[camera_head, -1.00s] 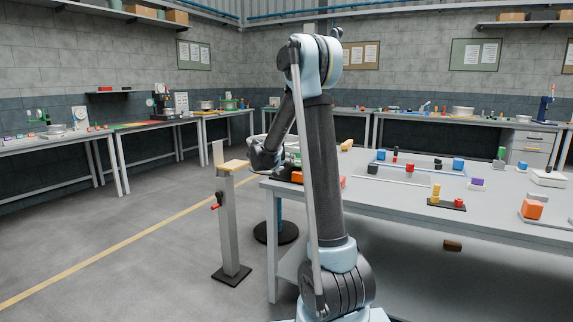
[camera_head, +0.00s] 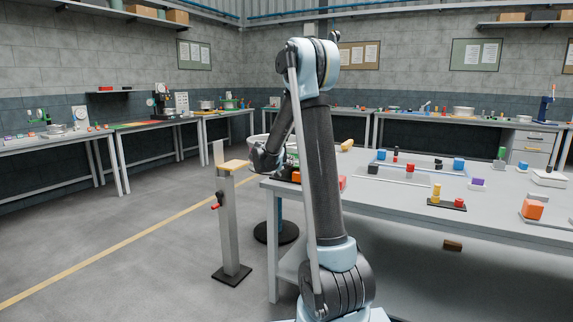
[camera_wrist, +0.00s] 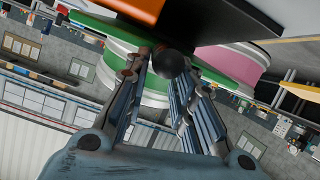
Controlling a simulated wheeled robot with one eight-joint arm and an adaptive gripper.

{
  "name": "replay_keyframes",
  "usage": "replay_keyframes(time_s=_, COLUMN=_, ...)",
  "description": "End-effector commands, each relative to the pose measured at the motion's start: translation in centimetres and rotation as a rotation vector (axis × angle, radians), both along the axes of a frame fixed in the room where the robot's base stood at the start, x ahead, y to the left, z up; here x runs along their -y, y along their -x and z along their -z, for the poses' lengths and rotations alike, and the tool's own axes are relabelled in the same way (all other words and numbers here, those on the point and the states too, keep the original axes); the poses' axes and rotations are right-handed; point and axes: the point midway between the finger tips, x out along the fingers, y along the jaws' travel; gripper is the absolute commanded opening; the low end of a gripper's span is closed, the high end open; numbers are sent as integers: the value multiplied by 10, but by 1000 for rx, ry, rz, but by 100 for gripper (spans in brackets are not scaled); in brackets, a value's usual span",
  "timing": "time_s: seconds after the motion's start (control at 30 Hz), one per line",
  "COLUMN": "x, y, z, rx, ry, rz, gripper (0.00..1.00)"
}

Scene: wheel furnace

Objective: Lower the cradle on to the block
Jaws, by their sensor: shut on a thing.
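In the wrist view my gripper (camera_wrist: 168,72) is shut on a dark round knob (camera_wrist: 168,63). Just beyond the knob are a large round body with green and white bands (camera_wrist: 125,68), a pink surface (camera_wrist: 225,58) and an orange and black piece (camera_wrist: 140,10) at the top edge. I cannot tell which of these is the cradle or the block. In the head view my gripper is hidden behind my own arm, near the left corner of the bench. Part of a pale round rim (camera_head: 256,139) shows beside my wrist there.
The grey bench (camera_head: 400,225) holds several small coloured blocks and trays. A post (camera_head: 230,225) with a wooden top and red handle stands left of my wrist. A red block (camera_head: 342,183) lies close behind my arm. The floor at left is clear.

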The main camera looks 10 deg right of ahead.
Motion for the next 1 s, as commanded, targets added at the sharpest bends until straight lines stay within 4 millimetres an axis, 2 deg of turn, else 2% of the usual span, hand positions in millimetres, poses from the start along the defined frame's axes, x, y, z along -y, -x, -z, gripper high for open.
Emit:
replay_keyframes(time_s=0.17, x=1, y=7, z=16, rx=-4, ry=0, rz=9, gripper=0)
replay_keyframes(time_s=0.4, x=2, y=8, z=18, rx=-5, ry=-1, rz=11, gripper=0)
replay_keyframes(time_s=0.43, x=2, y=8, z=18, rx=-5, ry=-1, rz=11, gripper=26)
replay_keyframes(time_s=0.5, x=2, y=8, z=18, rx=-5, ry=-1, rz=11, gripper=41)
replay_keyframes(time_s=0.53, x=1, y=8, z=18, rx=-4, ry=-1, rz=10, gripper=43)
replay_keyframes(time_s=0.87, x=-1, y=7, z=17, rx=-3, ry=-1, rz=6, gripper=43)
replay_keyframes(time_s=1.0, x=-7, y=14, z=13, rx=-4, ry=0, rz=4, gripper=43)
